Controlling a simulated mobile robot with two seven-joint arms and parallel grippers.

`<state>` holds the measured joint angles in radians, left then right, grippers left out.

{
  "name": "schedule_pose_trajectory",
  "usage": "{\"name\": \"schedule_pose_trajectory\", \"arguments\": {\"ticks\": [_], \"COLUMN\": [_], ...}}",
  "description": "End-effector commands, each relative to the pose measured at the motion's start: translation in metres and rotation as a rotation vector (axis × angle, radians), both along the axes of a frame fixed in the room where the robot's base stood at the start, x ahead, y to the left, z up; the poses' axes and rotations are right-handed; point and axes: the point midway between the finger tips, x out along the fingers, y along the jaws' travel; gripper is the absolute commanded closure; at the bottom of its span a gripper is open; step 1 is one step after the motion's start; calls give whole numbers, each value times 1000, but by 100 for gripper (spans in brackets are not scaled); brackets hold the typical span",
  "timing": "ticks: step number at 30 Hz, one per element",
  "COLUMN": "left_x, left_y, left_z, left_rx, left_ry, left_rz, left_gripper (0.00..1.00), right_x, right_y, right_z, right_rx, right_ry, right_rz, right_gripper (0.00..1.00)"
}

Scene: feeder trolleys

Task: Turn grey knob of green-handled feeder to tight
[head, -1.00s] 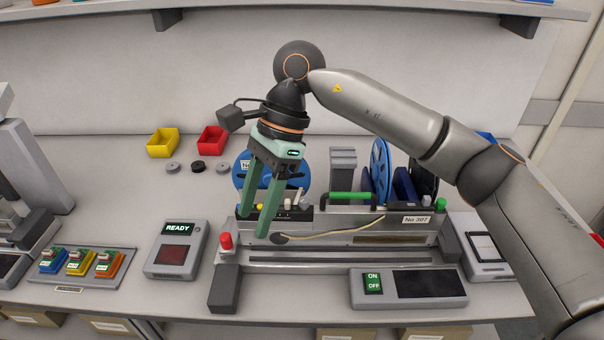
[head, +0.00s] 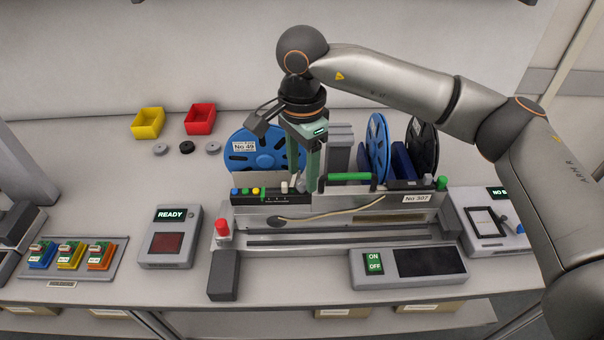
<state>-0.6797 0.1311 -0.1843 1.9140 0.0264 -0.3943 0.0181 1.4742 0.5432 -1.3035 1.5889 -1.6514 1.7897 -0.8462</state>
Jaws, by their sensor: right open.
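The feeder (head: 335,212) with the green handle (head: 349,177) lies along the bench at the centre, labelled No 307. My right gripper (head: 308,187) points down over its top, just left of the green handle, with its jaws open. Its fingertips are down at the small fittings on the feeder's top. A small pale knob-like piece (head: 284,187) shows just left of the fingers. The grey knob cannot be made out clearly; the fingers cover that part of the top. I cannot tell whether they touch it. My left gripper is out of view.
Blue reels (head: 262,150) and a dark reel (head: 424,148) stand behind the feeder. A red knob (head: 222,228) stands at its front left. A READY box (head: 172,240) sits left, an ON/OFF panel (head: 408,265) in front. Yellow (head: 148,122) and red (head: 200,119) bins stand at the back.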

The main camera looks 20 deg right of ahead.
Motion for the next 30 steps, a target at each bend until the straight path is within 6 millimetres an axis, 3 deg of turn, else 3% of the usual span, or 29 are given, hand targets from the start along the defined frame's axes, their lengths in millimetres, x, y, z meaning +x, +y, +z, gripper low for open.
{"name": "schedule_pose_trajectory", "arguments": {"ticks": [6,15,30], "left_x": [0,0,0], "left_y": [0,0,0], "left_z": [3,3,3], "left_rx": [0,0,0], "left_ry": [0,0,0], "left_rz": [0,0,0], "left_gripper": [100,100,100], "right_x": [0,0,0], "right_y": [0,0,0], "right_z": [-20,-22,-22], "right_rx": [1,0,1], "right_ry": [0,-1,-1], "right_rz": [0,0,0], "right_gripper": [44,44,99]}}
